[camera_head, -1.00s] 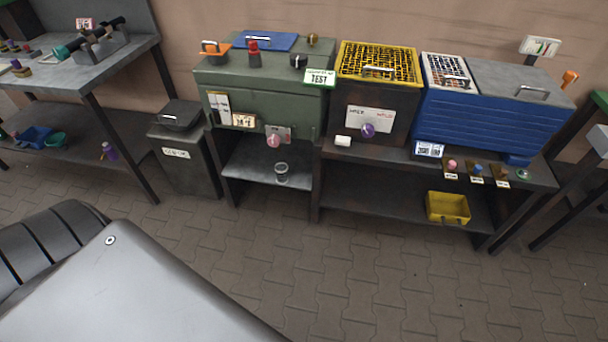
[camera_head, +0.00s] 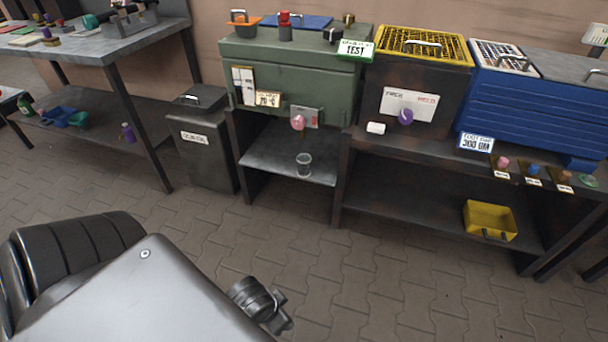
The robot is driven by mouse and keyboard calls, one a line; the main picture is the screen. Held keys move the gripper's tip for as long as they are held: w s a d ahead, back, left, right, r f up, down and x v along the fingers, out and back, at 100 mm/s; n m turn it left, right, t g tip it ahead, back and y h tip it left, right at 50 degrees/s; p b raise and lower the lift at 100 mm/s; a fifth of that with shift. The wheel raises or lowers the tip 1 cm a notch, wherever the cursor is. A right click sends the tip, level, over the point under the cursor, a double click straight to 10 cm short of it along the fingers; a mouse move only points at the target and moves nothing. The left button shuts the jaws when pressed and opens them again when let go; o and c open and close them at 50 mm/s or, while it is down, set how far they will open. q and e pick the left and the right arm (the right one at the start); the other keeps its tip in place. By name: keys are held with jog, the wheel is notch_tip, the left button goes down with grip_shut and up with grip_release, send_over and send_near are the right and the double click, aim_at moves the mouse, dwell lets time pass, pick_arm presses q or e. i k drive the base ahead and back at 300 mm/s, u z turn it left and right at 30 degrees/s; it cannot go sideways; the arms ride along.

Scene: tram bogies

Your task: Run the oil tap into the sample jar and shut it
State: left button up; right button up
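The green cabinet (camera_head: 300,70) stands left of the middle. On the lower part of its front is a round pink knob (camera_head: 298,122) on a small grey plate, which looks like the oil tap. A clear jar (camera_head: 304,165) stands upright on the dark shelf below the knob, apart from it. The jar looks empty, but it is small in view. No oil stream shows.
A dark lidded bin (camera_head: 203,150) stands left of the cabinet. To the right are a dark box with a purple knob (camera_head: 405,117), a blue box (camera_head: 520,110) and, on a low shelf, a yellow bin (camera_head: 490,220). The paved floor before the shelves is clear.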

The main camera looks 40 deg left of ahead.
aim_at(298, 123)
jog(key=z, duration=0.05)
jog(key=k, duration=0.55)
jog(key=u, duration=0.7)
jog(key=i, duration=1.15)
jog(key=z, duration=0.65)
